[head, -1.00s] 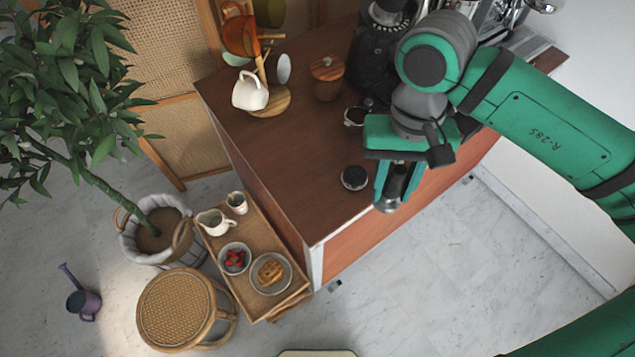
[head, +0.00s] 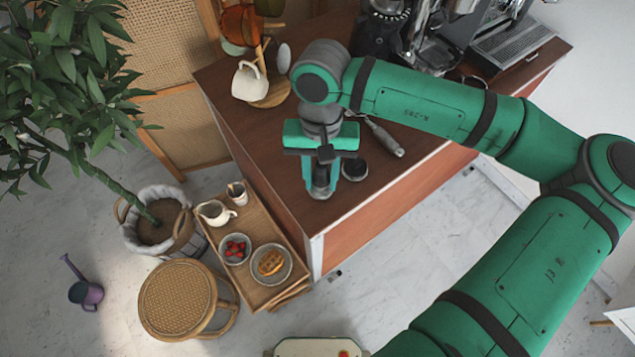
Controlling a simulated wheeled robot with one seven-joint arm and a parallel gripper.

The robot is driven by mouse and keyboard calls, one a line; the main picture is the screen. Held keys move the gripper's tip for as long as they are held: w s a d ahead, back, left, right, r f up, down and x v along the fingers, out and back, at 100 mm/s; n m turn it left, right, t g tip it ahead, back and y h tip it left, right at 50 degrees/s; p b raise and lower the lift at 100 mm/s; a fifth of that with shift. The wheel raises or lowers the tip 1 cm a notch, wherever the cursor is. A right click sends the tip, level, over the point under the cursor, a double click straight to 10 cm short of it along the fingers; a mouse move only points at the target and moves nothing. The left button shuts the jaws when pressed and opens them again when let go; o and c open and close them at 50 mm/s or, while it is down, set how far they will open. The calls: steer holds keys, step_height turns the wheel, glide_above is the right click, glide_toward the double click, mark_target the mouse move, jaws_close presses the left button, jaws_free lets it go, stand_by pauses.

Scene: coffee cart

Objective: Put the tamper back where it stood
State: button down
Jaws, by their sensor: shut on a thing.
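My gripper (head: 321,172) is shut on the tamper (head: 320,189), whose silver end shows below the green fingers. The rest of the tamper is hidden by the gripper. It is held over the wooden counter (head: 350,205), near its left edge; I cannot tell whether it touches the surface. A small round dark piece with a pale rim (head: 355,168) lies on the counter just right of the gripper, apart from the tamper.
A tool with a grey handle (head: 385,138) lies right of the gripper, partly under my arm. A mug tree with a white mug (head: 249,81) stands behind. The grinder (head: 380,28) and espresso machine (head: 440,45) are at the back. The counter's front corner is clear.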

mark_target(318, 186)
steer(key=shift+a+f, duration=0.3)
steer(key=shift+w+f, duration=0.15)
steer(key=shift+f, duration=1.45)
steer(key=shift+f, duration=0.2)
steer(key=c, duration=1.3)
jaws_free()
steer(key=shift+r, duration=0.1)
